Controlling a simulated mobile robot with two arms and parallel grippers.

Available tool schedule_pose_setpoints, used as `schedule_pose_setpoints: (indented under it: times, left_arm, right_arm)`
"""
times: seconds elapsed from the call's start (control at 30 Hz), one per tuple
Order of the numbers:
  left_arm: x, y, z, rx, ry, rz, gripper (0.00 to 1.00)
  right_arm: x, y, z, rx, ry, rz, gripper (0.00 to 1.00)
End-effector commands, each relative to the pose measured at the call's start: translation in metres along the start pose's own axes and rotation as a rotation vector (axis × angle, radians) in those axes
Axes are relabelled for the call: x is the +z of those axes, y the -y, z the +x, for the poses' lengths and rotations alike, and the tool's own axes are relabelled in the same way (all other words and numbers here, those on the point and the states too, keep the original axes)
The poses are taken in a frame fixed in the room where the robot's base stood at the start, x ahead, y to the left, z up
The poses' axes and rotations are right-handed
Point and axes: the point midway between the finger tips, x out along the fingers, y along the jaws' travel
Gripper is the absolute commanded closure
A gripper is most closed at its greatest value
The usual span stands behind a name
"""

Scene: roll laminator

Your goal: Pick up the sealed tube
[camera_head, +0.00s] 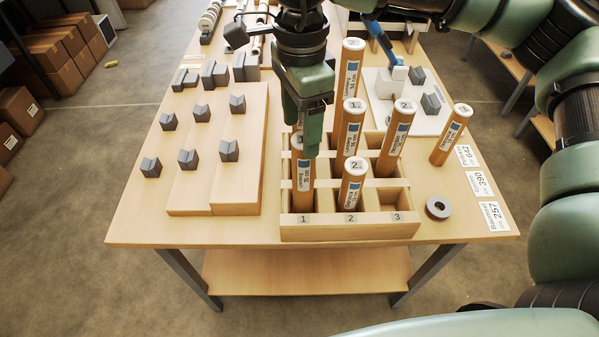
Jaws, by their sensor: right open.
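Several brown cardboard tubes with white end caps stand in a wooden rack (345,233) whose front compartments are marked 1, 2 and 3. One tube (302,190) is in front compartment 1, and another (351,186) is in front compartment 2. More tubes (348,128) (396,138) stand in the rows behind. A separate tube (450,137) stands tilted in the picture, right of the rack. I cannot tell which tube is the sealed one. My right gripper (305,140) points down, open, over the compartment 1 tube and hides part of its top. My left gripper is out of view.
A stepped wooden board (215,190) with grey V-shaped blocks (229,151) stands left of the rack. A dark grey ring (438,207) and printed labels (493,216) lie at the right. A white board (405,118) with a blue-handled device is behind. Front compartment 3 looks empty.

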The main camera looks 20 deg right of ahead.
Motion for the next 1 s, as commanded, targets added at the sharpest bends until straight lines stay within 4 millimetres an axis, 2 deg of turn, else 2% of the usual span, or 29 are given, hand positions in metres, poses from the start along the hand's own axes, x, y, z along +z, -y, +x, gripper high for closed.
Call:
schedule_pose_setpoints:
  times: [0.27,0.37,0.5,0.8,1.0]
  left_arm:
    - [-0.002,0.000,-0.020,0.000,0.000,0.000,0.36]
    - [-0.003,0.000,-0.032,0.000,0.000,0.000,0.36]
    - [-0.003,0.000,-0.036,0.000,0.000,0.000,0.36]
    - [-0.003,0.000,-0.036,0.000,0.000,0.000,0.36]
    - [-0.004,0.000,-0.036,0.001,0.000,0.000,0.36]
  right_arm:
    - [-0.004,0.001,0.028,0.004,-0.001,0.000,0.35]
    - [-0.007,0.003,0.043,0.006,-0.001,0.001,0.35]
    - [-0.007,0.004,0.063,0.004,0.001,-0.001,0.35]
    - [-0.007,0.005,0.071,0.000,0.001,-0.001,0.35]
    - [-0.007,0.005,0.070,0.000,0.001,-0.001,0.91]
